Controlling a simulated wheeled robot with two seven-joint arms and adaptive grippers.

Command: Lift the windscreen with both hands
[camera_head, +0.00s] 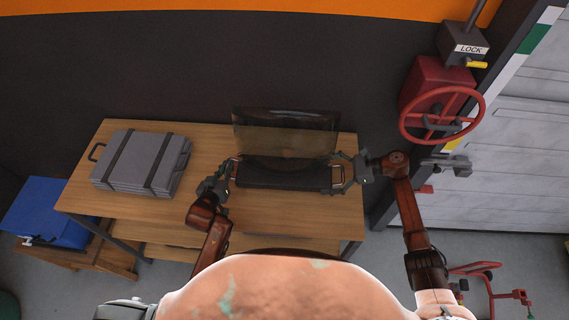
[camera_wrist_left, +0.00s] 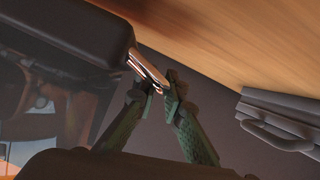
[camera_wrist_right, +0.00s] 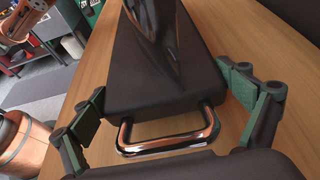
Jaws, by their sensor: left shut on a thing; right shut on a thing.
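The windscreen has a dark tinted upright panel (camera_head: 290,135) on a thick black base (camera_head: 283,176) with a copper-coloured handle at each end. It is over the right part of the wooden table; I cannot tell whether the base touches the top. My left gripper (camera_head: 222,178) is shut on the left handle (camera_wrist_left: 147,75), its fingertips close together there in the left wrist view (camera_wrist_left: 166,88).
A grey strapped case (camera_head: 141,161) lies on the left of the wooden table (camera_head: 215,128). A blue box (camera_head: 46,214) stands lower at left. A red handwheel (camera_head: 441,116) is on the right, near a white door (camera_head: 525,130). A dark wall is behind the table.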

